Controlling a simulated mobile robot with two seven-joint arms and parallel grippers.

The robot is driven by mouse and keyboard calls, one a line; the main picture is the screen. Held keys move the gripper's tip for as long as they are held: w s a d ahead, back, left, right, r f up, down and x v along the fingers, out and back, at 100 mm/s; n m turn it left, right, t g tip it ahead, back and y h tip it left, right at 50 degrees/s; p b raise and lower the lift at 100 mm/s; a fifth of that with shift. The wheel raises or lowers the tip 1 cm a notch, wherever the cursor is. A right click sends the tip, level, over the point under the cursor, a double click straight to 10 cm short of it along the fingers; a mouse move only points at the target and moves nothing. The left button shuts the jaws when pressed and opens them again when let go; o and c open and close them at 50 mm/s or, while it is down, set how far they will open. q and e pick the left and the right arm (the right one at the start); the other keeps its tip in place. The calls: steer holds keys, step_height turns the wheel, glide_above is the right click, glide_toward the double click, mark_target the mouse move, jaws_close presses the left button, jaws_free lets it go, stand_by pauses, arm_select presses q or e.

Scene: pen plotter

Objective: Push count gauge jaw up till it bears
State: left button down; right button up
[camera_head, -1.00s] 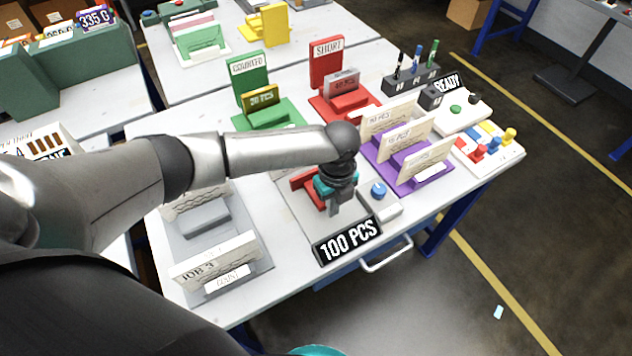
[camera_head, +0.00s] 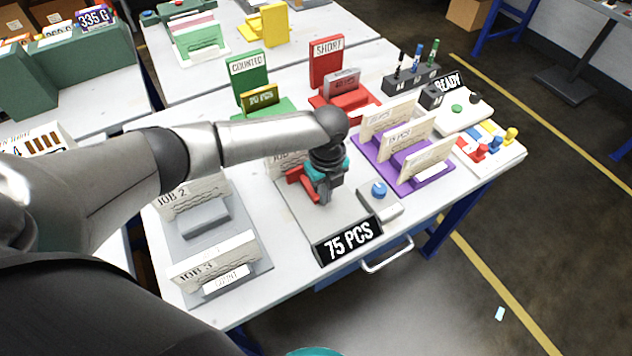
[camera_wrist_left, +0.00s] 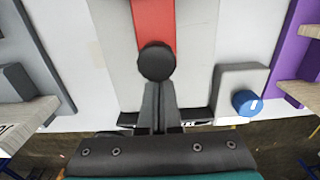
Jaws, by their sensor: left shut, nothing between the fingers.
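The count gauge (camera_head: 338,218) is a pale grey plate on the white table, with a black "75 PCS" display (camera_head: 348,240) at its front edge. Its red jaw part (camera_head: 297,190) shows just left of my left gripper (camera_head: 325,201), which hides much of the gauge. In the wrist view a red strip (camera_wrist_left: 154,22) runs down to a round black knob (camera_wrist_left: 157,62). My left gripper (camera_wrist_left: 158,88) is shut and empty, its fingertips at the near side of the knob, seemingly touching it. A card (camera_head: 285,162) stands behind the gripper, partly hidden.
A blue knob (camera_head: 379,189) on a grey box stands right of the gauge. A purple rack (camera_head: 402,180) with cards is beyond it. Grey job-card holders (camera_head: 208,235) stand to the left. Red "SHORT" (camera_head: 327,65) and green "COUNTED" (camera_head: 248,75) stands are behind.

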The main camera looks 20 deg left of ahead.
arm_select(q)
steer(key=shift+w+a+b, duration=0.35)
steer(key=shift+w+a, duration=0.25)
steer(key=shift+a, duration=0.15)
steer(key=shift+w+a+b, duration=0.3)
steer(key=shift+w+a, duration=0.25)
steer(key=shift+a, duration=0.2)
steer(key=shift+w+a+r, duration=0.1)
steer(key=shift+a, duration=0.05)
step_height(320, 180, up, 2)
steer(key=shift+r+p, duration=0.25)
steer(key=shift+p, duration=1)
step_height(320, 180, up, 6)
steer(key=p, duration=0.6)
steer(key=shift+r+p, duration=0.2)
steer(key=shift+p, duration=0.15)
steer(key=shift+s+d+f, duration=0.1)
steer(key=shift+s+d, duration=0.1)
